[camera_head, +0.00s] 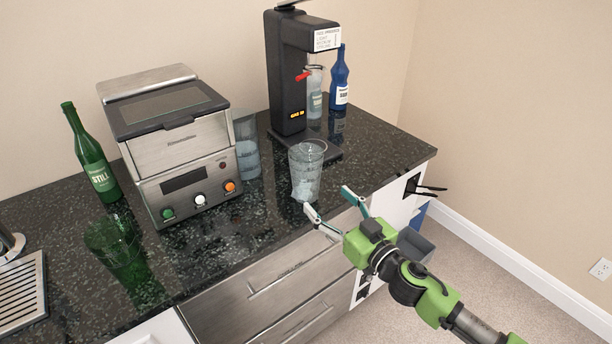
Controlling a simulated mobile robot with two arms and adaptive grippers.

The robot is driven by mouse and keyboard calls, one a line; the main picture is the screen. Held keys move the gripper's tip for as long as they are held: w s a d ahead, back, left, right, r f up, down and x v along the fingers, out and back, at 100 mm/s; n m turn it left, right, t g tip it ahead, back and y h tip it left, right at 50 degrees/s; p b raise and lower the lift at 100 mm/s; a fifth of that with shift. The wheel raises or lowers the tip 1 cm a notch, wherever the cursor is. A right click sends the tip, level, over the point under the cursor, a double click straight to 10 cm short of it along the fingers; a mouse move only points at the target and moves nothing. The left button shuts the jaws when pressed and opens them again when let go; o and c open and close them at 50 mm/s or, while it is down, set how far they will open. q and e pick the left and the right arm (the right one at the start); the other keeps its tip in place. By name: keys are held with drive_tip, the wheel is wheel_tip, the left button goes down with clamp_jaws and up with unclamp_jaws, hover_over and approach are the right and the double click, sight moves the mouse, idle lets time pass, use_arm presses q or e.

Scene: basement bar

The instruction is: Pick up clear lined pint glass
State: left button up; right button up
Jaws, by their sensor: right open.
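A clear pint glass (307,172) with faint lines stands upright near the front edge of the dark counter, in front of the black dispenser. My right gripper (326,199) comes in from the lower right. Its two fingers are apart and empty, just in front of and below the glass. One fingertip shows close to the glass base; I cannot tell whether it touches. My left gripper is not in view.
A steel countertop machine (179,145) stands left of the glass, with a clear pitcher (246,146) beside it. The black dispenser (287,80) stands behind. A green bottle (90,155), a blue bottle (340,82) and a drip tray (20,296) are also on the counter (230,270).

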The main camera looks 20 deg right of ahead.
sight(315, 187)
drive_tip(key=x, duration=0.4)
drive_tip(key=shift+w+d+p, duration=0.15)
drive_tip(key=shift+p, duration=0.15)
drive_tip(key=shift+w, duration=0.25)
drive_tip(key=shift+w+a+r, duration=0.15)
drive_tip(key=shift+w+a, duration=0.2)
drive_tip(key=x, duration=0.1)
drive_tip(key=p+x, duration=0.1)
drive_tip(key=x, duration=0.1)
drive_tip(key=shift+w+a+r+p, duration=0.2)
drive_tip(key=shift+a+r+p, duration=0.05)
drive_tip(key=shift+p, duration=0.1)
drive_tip(key=shift+w+a+f, duration=0.1)
drive_tip(key=shift+w+a, duration=0.1)
drive_tip(key=shift+w, duration=0.35)
drive_tip(key=shift+c, duration=1)
drive_tip(key=c, duration=1.3)
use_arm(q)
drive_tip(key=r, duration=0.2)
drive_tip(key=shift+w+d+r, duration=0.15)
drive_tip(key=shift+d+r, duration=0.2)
